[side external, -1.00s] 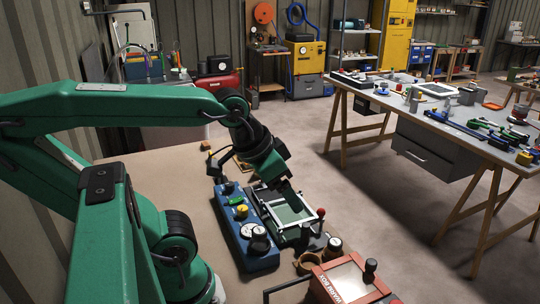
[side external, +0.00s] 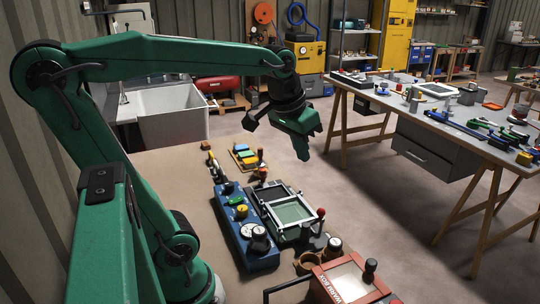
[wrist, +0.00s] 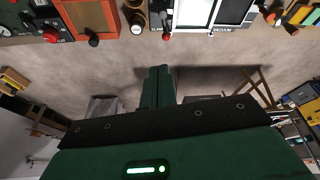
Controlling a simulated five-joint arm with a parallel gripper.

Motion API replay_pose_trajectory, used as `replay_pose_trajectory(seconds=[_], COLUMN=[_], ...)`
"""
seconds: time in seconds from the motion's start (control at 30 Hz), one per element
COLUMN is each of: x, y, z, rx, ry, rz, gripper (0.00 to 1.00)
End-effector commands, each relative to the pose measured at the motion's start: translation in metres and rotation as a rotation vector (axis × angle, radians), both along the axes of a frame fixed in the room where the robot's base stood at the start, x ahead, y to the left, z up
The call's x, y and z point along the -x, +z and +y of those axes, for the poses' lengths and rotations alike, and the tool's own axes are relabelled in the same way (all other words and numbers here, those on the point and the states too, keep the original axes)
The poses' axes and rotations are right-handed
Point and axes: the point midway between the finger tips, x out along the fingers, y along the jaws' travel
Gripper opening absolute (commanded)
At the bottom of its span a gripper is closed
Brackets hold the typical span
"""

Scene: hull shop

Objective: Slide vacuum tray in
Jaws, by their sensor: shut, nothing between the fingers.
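The vacuum forming unit with a pale metal frame (side external: 284,212) stands on the near bench, right of a blue control box (side external: 247,228). It has a dark section at the back and a green panel at the front. In the wrist view, a label reading VACUUM (wrist: 222,29) shows on the unit's edge, beside a white panel and a dark panel. I cannot tell which part is the tray or how far in it sits. My gripper (side external: 304,163) is shut and empty, raised above and behind the unit and touching nothing. Its closed fingers (wrist: 160,72) show in the wrist view.
A red-handled lever (side external: 320,213) stands at the unit's right. The red warm box (side external: 345,280) is in front. A small wooden rack with coloured pieces (side external: 248,156) lies behind the unit. A long cluttered table (side external: 455,122) is at the right, across open floor.

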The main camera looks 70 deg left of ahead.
Motion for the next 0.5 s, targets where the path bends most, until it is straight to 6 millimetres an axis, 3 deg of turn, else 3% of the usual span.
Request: replay_pose_trajectory(seconds=[0.5], x=[-0.072], y=[0.005], z=[0.101], rx=[0.064], ry=[0.263], rz=[0.166], gripper=[0.00])
